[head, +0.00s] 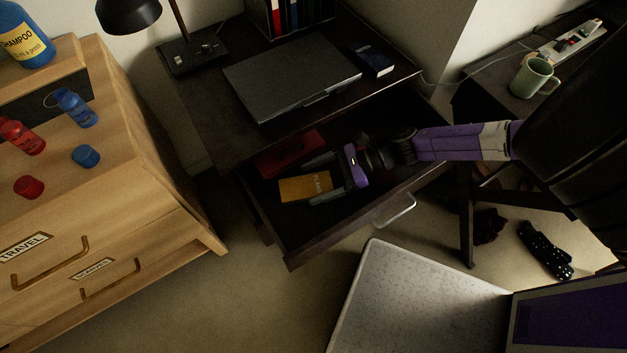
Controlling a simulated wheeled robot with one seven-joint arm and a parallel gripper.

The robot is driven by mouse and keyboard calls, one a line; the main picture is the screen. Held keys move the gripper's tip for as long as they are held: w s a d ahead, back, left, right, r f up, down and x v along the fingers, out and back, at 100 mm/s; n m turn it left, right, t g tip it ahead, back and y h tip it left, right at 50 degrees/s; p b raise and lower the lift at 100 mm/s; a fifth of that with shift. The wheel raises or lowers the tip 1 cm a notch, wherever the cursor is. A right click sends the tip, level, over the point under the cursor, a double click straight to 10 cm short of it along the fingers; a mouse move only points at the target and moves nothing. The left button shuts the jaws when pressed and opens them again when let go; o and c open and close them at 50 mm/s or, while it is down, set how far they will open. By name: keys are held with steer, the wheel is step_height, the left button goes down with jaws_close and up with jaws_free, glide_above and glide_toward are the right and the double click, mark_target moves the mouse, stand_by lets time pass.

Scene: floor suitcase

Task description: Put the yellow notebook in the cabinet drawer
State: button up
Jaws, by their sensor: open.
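The yellow notebook (303,188) has dark lettering on its cover and lies in the open drawer of the dark desk (200,112). My gripper (312,181) reaches into this drawer from the right. Its jaws are open, with one finger by the notebook's far edge and the other by its near edge. I cannot tell whether they touch it. A wooden cabinet (175,200) stands at the left, with handled drawer fronts (60,258), one labelled TRAVEL. Those drawers look shut.
A red item (291,152) lies in the desk drawer behind the notebook. A closed laptop (290,75), lamp (128,14) and blue book (371,60) are on the desktop.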

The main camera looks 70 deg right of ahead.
steer(key=b+v, duration=0.1)
steer(key=v, duration=1)
steer(key=shift+s+d, duration=0.1)
steer(key=shift+s, duration=0.1)
